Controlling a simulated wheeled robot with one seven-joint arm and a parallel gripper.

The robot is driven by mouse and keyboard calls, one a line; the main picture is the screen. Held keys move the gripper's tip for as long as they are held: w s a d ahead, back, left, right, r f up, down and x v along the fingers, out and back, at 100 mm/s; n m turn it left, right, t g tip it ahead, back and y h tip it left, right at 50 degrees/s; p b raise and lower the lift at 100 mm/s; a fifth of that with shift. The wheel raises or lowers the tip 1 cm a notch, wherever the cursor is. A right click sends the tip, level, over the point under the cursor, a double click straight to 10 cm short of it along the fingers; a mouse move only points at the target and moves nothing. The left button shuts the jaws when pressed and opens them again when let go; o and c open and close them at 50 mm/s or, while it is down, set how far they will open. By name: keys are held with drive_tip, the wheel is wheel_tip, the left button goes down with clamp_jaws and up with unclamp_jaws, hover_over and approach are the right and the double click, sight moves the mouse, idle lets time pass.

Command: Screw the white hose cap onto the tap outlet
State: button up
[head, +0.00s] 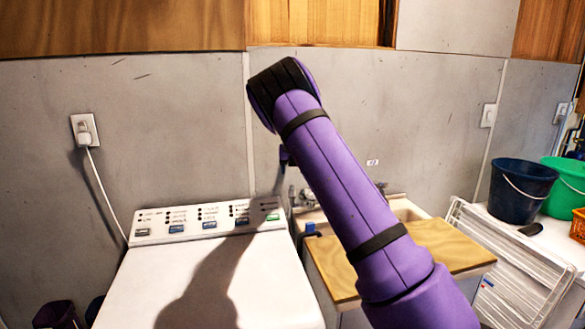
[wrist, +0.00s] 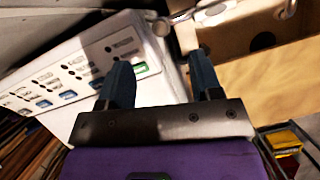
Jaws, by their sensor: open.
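The tap (head: 307,197) is on the wall above the sink, partly hidden behind my arm in the head view. Grey-white tap parts (wrist: 210,12) show at the top edge of the wrist view. A small pale round piece (wrist: 161,27) sits near them, left of centre; I cannot tell for sure whether it is the white hose cap. My gripper (wrist: 161,75) is open, its two dark blue fingers wide apart with nothing between them. It points toward the gap between washer and sink, short of the tap parts. In the head view my arm hides most of it.
The white washing machine (head: 150,285) with its button panel stands left of the sink (head: 405,208). A wooden board (head: 455,250) covers the sink's front. A white drying rack (head: 520,280), a dark blue bucket (head: 520,190) and a green tub (head: 566,183) are at right.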

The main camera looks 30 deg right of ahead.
drive_tip(key=shift+w+d+f, duration=0.25)
drive_tip(key=shift+w+f, duration=0.25)
drive_tip(key=shift+f, duration=0.3)
drive_tip(key=shift+w+d+f, duration=0.3)
drive_tip(key=shift+w+f, duration=0.25)
drive_tip(key=shift+f, duration=0.2)
drive_tip(key=shift+w+d+f, duration=0.25)
drive_tip(key=shift+w+f, duration=0.25)
drive_tip(key=shift+f, duration=0.3)
drive_tip(key=o, duration=0.3)
